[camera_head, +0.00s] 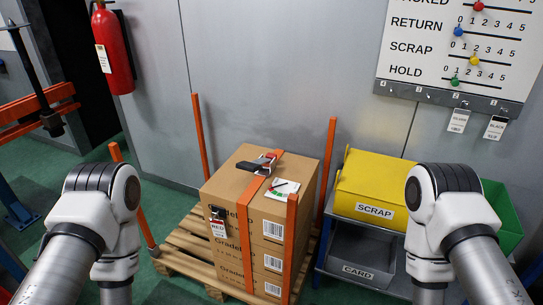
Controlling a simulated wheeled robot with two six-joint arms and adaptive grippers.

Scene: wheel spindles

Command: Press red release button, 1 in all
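A strapping tool (258,164) with black, grey and red parts lies on top of a stack of cardboard boxes (232,183). A small red part (273,155) shows at its far right end; I cannot tell if this is the release button. An orange strap (245,222) runs over the boxes and down their front. A black buckle-like piece (218,212) with a tag reading RED (222,231) is on the near left side of the top box. Both my arms show at the lower left and right, but neither gripper is in view.
The boxes stand on a wooden pallet (183,246) between orange posts (200,135). A yellow SCRAP bin (372,178) and a grey CARD bin (362,250) are on the right. A white card (283,189) lies on the top box. A fire extinguisher (113,50) hangs at upper left.

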